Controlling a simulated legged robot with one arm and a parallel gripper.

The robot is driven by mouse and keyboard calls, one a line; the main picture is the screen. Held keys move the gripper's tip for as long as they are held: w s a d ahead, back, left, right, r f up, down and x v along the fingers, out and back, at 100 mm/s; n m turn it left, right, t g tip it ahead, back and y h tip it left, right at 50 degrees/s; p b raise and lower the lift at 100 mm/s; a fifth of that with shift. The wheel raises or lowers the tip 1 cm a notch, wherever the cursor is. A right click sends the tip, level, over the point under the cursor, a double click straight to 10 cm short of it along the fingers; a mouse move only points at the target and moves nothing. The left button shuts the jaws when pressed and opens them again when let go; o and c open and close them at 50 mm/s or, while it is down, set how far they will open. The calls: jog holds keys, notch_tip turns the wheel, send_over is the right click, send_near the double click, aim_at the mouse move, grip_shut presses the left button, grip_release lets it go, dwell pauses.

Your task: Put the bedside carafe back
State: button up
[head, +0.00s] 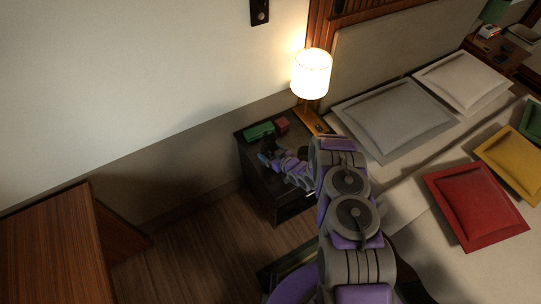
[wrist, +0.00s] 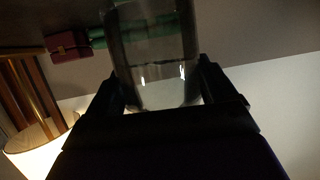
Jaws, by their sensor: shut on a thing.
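A clear glass carafe (wrist: 152,65) fills the upper middle of the wrist view, between the two dark fingers of my gripper (wrist: 160,82). The gripper is shut on it. In the head view my gripper (head: 268,157) is at the dark bedside table (head: 262,188), over its top. The carafe cannot be made out there against the dark tabletop and my arm. Whether its base touches the table cannot be told.
A green object (head: 258,131) and a small red box (head: 281,124) sit at the table's back, close to my gripper. A lit lamp (head: 311,75) stands at the right. The bed (head: 395,215) is to the right; a wooden cabinet (head: 50,245) is at left, with open floor between.

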jog(key=shift+d+f, duration=0.1)
jog(key=shift+f, duration=0.6)
jog(key=shift+d+f, duration=0.2)
jog(key=shift+d, duration=0.1)
jog(key=o, duration=1.2)
jog(key=shift+c, duration=0.2)
jog(key=shift+o, duration=1.3)
jog(key=shift+a, duration=0.25)
jog(key=shift+d, duration=0.1)
jog(key=shift+s+d+r, duration=0.15)
jog(key=shift+d, duration=0.1)
jog(key=p+v, duration=0.2)
jog(key=v, duration=0.9)
jog(key=shift+s, duration=0.25)
